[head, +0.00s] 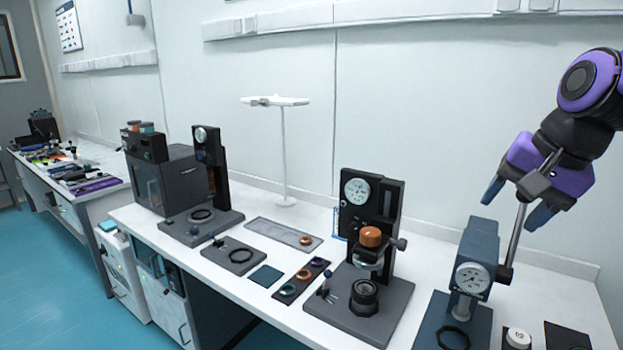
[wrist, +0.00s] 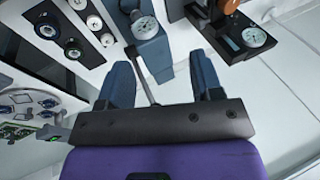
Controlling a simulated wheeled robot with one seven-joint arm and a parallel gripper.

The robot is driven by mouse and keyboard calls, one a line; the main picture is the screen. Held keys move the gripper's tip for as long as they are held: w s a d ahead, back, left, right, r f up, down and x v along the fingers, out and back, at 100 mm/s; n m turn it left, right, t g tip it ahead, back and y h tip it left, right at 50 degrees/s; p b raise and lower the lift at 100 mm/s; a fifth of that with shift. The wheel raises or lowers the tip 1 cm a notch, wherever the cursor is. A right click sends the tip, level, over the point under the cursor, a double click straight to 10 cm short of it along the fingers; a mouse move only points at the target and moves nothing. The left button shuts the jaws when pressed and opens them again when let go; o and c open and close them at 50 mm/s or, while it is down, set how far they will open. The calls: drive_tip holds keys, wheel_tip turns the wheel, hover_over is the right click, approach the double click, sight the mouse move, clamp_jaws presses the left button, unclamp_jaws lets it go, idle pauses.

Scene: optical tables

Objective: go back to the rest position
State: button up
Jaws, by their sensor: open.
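My gripper (head: 516,203) is at the right in the head view, high over the bench, fingers pointing down and spread apart. Nothing is gripped between them. In the wrist view the two blue fingers (wrist: 162,78) stand wide apart. The grey lever (head: 517,235) of the blue-grey dial press (head: 478,252) rises towards the palm and shows between the fingers. It also shows between them in the wrist view (wrist: 143,75). I cannot tell whether the lever touches my gripper.
A black dial stand (head: 372,205) with an orange knob is left of the press. A white round part (head: 517,338) lies right of the press base. The white bench (head: 290,318) holds trays and another dial stand further left.

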drive_tip(key=s+d+n+t+h, duration=0.1)
drive_tip(key=s+n+h, duration=0.1)
drive_tip(key=s+n, duration=0.5)
drive_tip(key=shift+s+d+f+n, duration=0.25)
drive_tip(key=shift+s+f+n, duration=0.05)
drive_tip(key=shift+s, duration=1.8)
